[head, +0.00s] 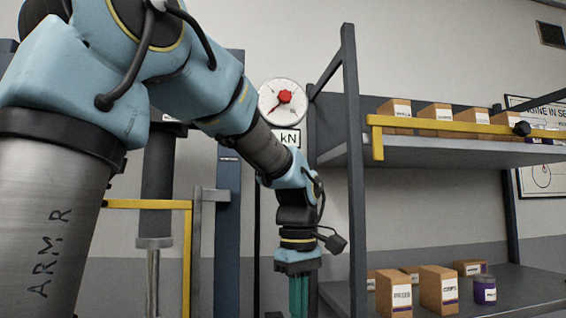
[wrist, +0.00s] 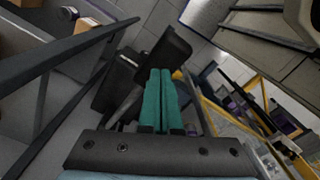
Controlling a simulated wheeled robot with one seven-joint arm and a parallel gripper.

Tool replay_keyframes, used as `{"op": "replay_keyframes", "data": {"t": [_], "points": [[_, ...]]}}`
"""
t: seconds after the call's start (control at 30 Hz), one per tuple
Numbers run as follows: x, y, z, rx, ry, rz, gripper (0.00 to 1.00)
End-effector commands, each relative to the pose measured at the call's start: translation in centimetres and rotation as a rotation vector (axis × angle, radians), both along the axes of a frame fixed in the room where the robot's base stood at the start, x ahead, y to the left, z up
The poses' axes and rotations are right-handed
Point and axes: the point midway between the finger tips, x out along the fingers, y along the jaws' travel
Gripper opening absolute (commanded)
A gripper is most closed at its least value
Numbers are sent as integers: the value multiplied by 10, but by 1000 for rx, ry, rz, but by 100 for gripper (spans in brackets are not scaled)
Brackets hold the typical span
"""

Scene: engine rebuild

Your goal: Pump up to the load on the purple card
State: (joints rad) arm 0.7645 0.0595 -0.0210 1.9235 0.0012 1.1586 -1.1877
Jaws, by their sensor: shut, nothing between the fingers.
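A round white gauge (head: 282,100) with a red centre is on a post in the head view, above a "kN" label (head: 289,138). Its needle seems to point to the lower left; the figures are too small to read. The press has a dark cylinder with a bright rod (head: 153,275) at left, partly behind my arm. My gripper (head: 299,296) points down below the gauge, its teal fingers together and empty. In the wrist view the fingers (wrist: 161,78) lie in front of a dark blocky object (wrist: 165,52), which may be the pump; contact is unclear. I cannot identify a purple card.
A grey two-level shelf (head: 450,152) stands right of my gripper, its upright close by. Boxes (head: 438,290) and a purple jar (head: 485,291) sit on the lower level. A yellow bar (head: 440,127) crosses the upper level. A yellow frame (head: 187,255) stands by the press.

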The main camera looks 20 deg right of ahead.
Motion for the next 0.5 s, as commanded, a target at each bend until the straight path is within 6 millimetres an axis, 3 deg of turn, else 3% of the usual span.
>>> {"op": "replay_keyframes", "data": {"t": [0.27, 0.5], "points": [[0, 0, -2, 0, 0, 0, 0], [0, 0, -17, 1, 2, 0, 0]]}}
